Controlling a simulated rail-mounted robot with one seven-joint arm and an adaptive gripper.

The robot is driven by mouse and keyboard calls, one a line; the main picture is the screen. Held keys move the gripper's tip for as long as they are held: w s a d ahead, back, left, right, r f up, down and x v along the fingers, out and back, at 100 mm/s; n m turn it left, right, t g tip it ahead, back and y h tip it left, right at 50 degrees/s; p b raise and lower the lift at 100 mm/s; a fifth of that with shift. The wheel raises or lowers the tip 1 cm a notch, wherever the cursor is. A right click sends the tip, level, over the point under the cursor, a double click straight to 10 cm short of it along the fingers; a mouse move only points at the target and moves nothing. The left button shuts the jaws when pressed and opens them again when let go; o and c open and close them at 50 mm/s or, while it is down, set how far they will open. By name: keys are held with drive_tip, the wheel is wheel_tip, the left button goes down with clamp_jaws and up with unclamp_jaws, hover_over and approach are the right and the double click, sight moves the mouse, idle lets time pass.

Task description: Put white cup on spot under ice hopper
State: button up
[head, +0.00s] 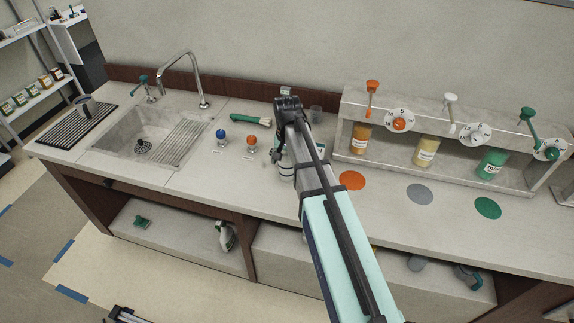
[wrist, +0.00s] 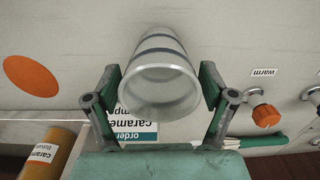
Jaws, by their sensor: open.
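A pale whitish cup with grey bands (wrist: 160,85) is between the two fingers of my gripper (wrist: 160,72) in the wrist view. The fingers are open, one on each side of it; I cannot tell whether either touches it. In the head view, the cup (head: 286,172) shows partly behind my arm on the counter, and my gripper's fingers are mostly hidden there. Orange (head: 352,180), grey (head: 420,194) and green (head: 487,208) round spots lie on the counter to the right. I cannot make out an ice hopper.
An order card (wrist: 140,128) with "caramel" on it lies by the cup. Dispensers with bottles (head: 425,150) stand behind the spots. Blue (head: 221,137) and orange (head: 251,140) knobs, a green-handled brush (head: 250,119) and a sink (head: 150,135) are to the left.

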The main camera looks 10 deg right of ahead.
wheel_tip(320, 180, up, 10)
drive_tip(key=b, duration=0.2)
drive_tip(key=shift+o, duration=0.9)
drive_tip(key=shift+r, duration=0.35)
